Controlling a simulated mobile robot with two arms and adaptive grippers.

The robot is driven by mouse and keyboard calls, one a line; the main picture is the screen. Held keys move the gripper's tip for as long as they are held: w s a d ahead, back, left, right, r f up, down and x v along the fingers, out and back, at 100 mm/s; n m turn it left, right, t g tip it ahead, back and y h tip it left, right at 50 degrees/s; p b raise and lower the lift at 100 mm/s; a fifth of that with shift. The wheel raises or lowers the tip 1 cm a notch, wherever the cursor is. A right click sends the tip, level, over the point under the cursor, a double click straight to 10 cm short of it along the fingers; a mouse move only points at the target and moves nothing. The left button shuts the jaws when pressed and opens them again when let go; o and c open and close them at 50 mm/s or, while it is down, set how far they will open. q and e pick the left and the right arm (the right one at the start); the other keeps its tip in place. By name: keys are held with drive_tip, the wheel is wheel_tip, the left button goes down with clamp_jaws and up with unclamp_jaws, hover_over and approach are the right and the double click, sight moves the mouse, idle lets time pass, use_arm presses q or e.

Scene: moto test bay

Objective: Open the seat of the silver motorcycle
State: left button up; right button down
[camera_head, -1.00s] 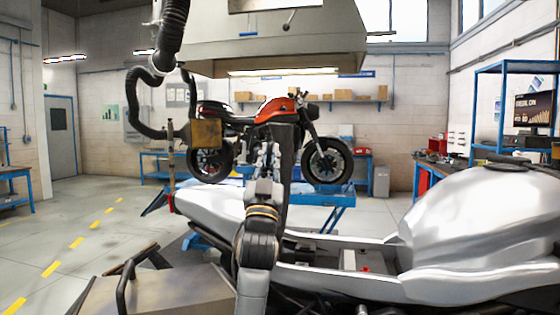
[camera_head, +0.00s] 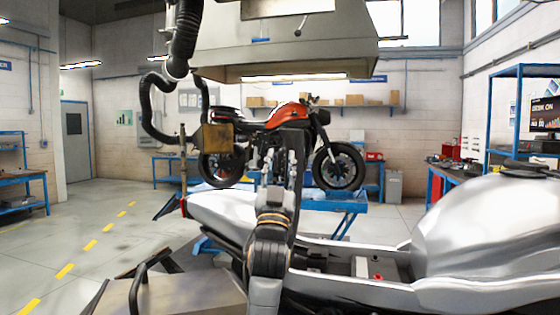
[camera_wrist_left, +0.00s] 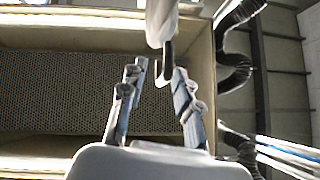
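The silver motorcycle (camera_head: 480,240) fills the lower right in the head view, with its tail (camera_head: 215,208) to the left. Its under-seat bay (camera_head: 345,266) is uncovered, and a small red part shows in it. A dark slab (camera_head: 295,165), seemingly the seat, stands upright above the frame, partly hidden behind my left gripper. My left gripper (camera_head: 277,165) points up beside this slab; I cannot tell whether they touch. In the left wrist view its two fingers (camera_wrist_left: 160,75) are spread apart, with nothing clearly held between them. My right gripper is not in view.
An orange motorcycle (camera_head: 285,118) stands on a blue lift (camera_head: 340,200) behind. A large extraction hood (camera_head: 290,50) hangs above, with a black hose (camera_head: 187,30) at its left. A grey box (camera_head: 175,295) with a black handle is at lower left. Open floor lies at left.

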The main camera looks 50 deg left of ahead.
use_arm(q)
drive_tip(key=v, duration=1.1)
drive_tip(key=shift+s, duration=0.2)
drive_tip(key=shift+d+f, duration=0.15)
drive_tip(key=shift+d, duration=0.05)
